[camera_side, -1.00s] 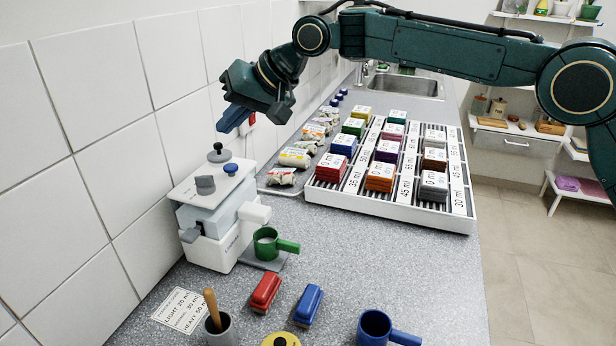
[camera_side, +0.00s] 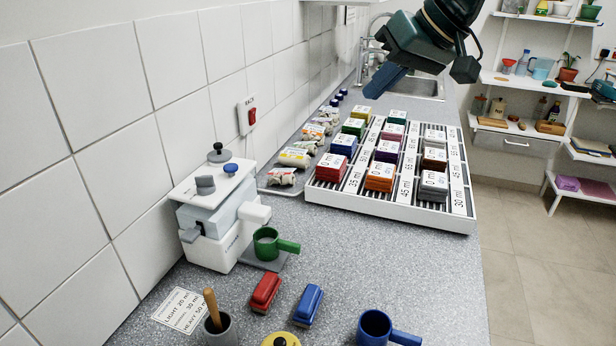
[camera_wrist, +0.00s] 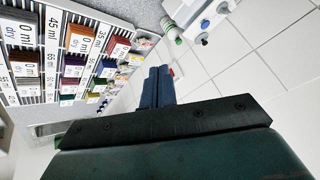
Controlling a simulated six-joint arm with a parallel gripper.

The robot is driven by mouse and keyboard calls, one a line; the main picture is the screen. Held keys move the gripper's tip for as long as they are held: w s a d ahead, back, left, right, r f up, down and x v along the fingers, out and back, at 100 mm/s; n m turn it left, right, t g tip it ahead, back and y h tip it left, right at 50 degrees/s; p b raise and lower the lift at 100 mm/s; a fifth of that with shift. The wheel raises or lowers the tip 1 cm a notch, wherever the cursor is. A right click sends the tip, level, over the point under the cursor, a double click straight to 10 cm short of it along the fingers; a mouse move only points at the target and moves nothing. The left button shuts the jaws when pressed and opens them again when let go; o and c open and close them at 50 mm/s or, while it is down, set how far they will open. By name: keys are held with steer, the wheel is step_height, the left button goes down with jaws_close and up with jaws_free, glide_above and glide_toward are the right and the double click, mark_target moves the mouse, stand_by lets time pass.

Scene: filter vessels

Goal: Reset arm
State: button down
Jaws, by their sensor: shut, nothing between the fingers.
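My gripper (camera_side: 385,80) is in the air above the far part of the counter, over the back end of the rack and near the sink in the side view. Its blue fingers point down and to the left. In the wrist view the two fingers (camera_wrist: 158,84) lie side by side, closed together, with nothing between them. The gripper touches nothing that I can see.
A white slotted rack (camera_side: 400,211) holds several coloured labelled blocks. A white machine (camera_side: 215,215) stands by the tiled wall with a green cup (camera_side: 267,245) beside it. A red block (camera_side: 265,292), a blue block (camera_side: 308,305) and a blue cup (camera_side: 375,326) are in front.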

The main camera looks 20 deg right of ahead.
steer(key=s+d+f+h, duration=0.1)
steer(key=s+d+f, duration=0.2)
steer(key=s, duration=0.6)
steer(key=s+d+f+h, duration=0.1)
steer(key=s+d+f, duration=0.3)
steer(key=s+d, duration=0.4)
steer(key=s+d+f+g+h, duration=0.1)
steer(key=s+d+f, duration=0.3)
steer(key=s, duration=0.8)
steer(key=shift+d+f+m+h, duration=0.15)
steer(key=shift+d+m+h, duration=0.2)
steer(key=shift+d, duration=0.55)
